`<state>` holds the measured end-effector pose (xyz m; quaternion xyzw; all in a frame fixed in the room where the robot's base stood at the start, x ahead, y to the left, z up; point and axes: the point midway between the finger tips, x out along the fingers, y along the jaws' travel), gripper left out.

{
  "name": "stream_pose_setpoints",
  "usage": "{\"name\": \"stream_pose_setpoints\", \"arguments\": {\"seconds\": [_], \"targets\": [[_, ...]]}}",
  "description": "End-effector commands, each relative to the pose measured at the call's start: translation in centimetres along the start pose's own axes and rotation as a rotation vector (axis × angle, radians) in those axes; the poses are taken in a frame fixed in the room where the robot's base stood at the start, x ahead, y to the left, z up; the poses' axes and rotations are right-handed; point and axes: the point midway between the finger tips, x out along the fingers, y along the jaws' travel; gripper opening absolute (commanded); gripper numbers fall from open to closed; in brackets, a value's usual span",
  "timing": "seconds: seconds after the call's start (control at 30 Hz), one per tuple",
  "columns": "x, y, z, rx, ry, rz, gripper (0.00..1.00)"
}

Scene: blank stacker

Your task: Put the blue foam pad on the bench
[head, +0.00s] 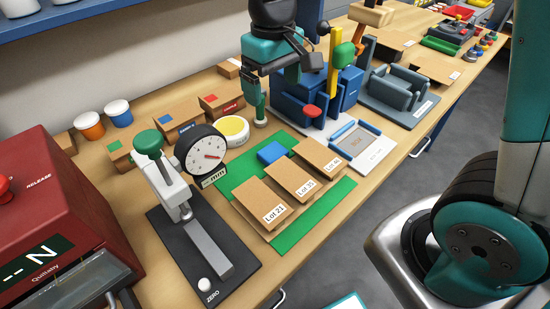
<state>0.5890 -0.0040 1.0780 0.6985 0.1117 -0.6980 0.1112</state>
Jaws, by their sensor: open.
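A small blue block, which looks like the blue foam pad (271,152), lies on the green mat (290,240) on the wooden bench (155,225), at the far end of the brown cards. My gripper (261,114) points down behind and slightly left of the blue pad in the picture, apart from it. It is open and nothing shows between its fingers. One teal finger is clear; the other is hard to make out.
Labelled brown cards (260,197) lie on the mat. A dial gauge (201,152) on a dark stand and a red machine (55,215) stand left. A yellow-topped tub (233,129) is beside the mat. A blue fixture (312,105) stands behind.

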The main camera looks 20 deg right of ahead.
Motion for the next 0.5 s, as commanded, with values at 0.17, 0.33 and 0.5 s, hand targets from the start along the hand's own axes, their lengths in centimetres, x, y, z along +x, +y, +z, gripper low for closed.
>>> {"name": "stream_pose_setpoints", "arguments": {"seconds": [0.17,0.33,0.5], "targets": [[3.6,0.1,0.1,0.003,-0.009,0.002,0.94],[7.5,0.1,0.2,0.003,-0.009,0.001,0.94],[10.4,0.1,0.2,0.003,-0.005,0.001,0.94]]}}
